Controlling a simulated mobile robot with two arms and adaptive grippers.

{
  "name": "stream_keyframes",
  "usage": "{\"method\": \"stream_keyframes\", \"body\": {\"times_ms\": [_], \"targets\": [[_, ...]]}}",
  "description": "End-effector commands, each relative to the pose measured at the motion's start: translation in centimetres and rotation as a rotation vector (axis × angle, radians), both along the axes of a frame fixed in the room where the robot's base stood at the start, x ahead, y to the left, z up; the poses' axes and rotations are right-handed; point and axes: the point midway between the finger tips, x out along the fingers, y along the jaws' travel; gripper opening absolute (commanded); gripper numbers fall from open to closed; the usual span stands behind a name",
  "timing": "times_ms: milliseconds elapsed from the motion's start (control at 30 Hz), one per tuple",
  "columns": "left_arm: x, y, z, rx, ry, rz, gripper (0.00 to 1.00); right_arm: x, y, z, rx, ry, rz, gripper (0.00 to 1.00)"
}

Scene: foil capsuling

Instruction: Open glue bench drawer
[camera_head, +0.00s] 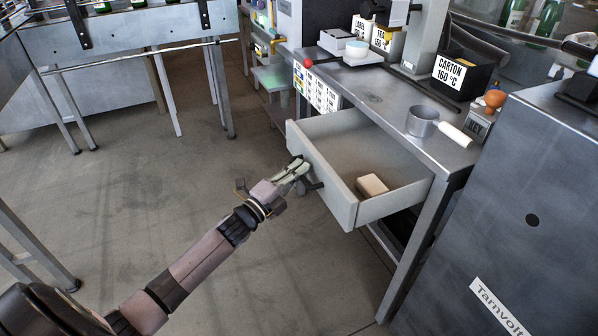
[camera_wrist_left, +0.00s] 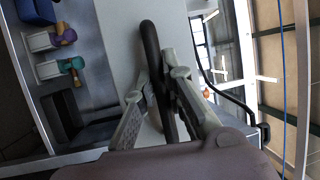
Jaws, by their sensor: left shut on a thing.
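The glue bench drawer (camera_head: 345,204) is pulled well out from under the metal bench top (camera_head: 384,99) in the head view. A small tan block (camera_head: 372,185) lies inside it on the drawer floor. My left gripper (camera_head: 301,168) is at the drawer's front panel, shut on the dark drawer handle (camera_head: 314,186). In the left wrist view the dark curved handle (camera_wrist_left: 152,60) runs between the two fingers of the left gripper (camera_wrist_left: 160,85), against the pale drawer front. My right gripper is in neither view.
A dark metal cabinet (camera_head: 520,200) is close on the right. Open floor (camera_head: 160,180) lies left of the drawer.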

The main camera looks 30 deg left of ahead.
Motion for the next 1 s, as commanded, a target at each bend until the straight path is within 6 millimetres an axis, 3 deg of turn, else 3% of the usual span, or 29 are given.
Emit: {"method": "stream_keyframes", "body": {"times_ms": [33,67,200,567,667,1000], "targets": [[0.0,-0.1,-0.1,-0.001,0.002,-0.001,0.00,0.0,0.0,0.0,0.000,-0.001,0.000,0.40],[0.0,-0.1,-0.1,-0.001,0.002,-0.001,0.11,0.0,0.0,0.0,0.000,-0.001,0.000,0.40],[0.0,-0.1,-0.1,-0.001,0.002,-0.001,0.20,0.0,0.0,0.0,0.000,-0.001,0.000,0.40],[-0.4,0.0,-0.1,-0.001,0.001,0.000,0.20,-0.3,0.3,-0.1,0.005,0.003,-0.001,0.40],[-1.5,0.3,-0.4,0.000,0.003,0.000,0.20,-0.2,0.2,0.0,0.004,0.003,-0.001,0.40],[-8.0,2.1,-1.7,-0.002,0.006,0.000,0.20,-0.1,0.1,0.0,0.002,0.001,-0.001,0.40]]}}
